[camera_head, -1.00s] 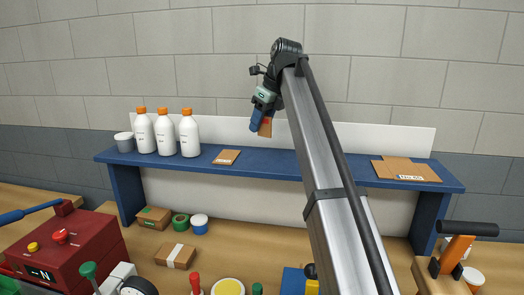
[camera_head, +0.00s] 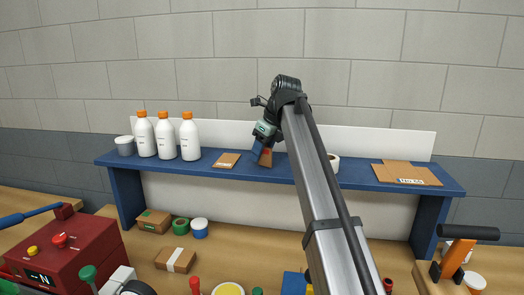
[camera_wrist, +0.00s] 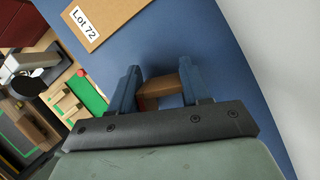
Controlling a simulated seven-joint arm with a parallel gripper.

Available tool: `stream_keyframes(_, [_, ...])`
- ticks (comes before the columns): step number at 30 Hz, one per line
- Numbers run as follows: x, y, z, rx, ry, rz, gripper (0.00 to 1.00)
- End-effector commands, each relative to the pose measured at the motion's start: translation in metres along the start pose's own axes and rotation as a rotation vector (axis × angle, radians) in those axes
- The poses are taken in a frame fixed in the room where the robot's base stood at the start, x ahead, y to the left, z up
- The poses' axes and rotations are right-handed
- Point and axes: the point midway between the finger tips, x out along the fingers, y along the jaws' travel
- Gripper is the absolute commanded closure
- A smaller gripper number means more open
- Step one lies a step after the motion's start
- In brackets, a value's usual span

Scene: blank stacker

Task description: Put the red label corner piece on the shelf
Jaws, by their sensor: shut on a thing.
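The corner piece is brown cardboard with a patch of red. It is in my gripper (camera_head: 262,150), just over the blue shelf (camera_head: 358,174), right of a flat labelled card. In the wrist view, the corner piece (camera_wrist: 168,87) sits between the two blue fingers of my gripper (camera_wrist: 165,82), with red showing at its left side. My gripper is shut on it. The blue shelf top (camera_wrist: 210,45) lies right behind it. I cannot tell whether the piece touches the shelf. Part of it is hidden by the fingers.
A flat brown card (camera_head: 226,160) lies left of my gripper; the wrist view shows a "Lot 72" card (camera_wrist: 110,14). White bottles (camera_head: 166,137) and a tub (camera_head: 125,146) stand further left. A white roll (camera_head: 334,162) and flat cardboard (camera_head: 395,172) are at right.

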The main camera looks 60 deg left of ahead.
Motion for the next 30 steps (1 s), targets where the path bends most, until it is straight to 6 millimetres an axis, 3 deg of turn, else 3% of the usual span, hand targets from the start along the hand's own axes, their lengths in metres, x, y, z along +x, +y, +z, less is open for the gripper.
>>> stream_keyframes(2, [0.002,0.000,-0.001,0.000,0.000,0.000,0.81])
stream_keyframes(3, [0.002,0.000,-0.001,0.000,0.000,0.000,0.50])
stream_keyframes(10, [0.002,0.000,-0.001,0.000,0.000,0.000,0.28])
stream_keyframes(20, [-0.001,0.000,0.001,0.000,0.000,0.000,0.27])
stream_keyframes(26, [-0.025,-0.001,0.001,0.000,-0.001,-0.001,0.27])
stream_keyframes(30, [-0.051,-0.001,0.001,0.000,-0.001,-0.001,0.27])
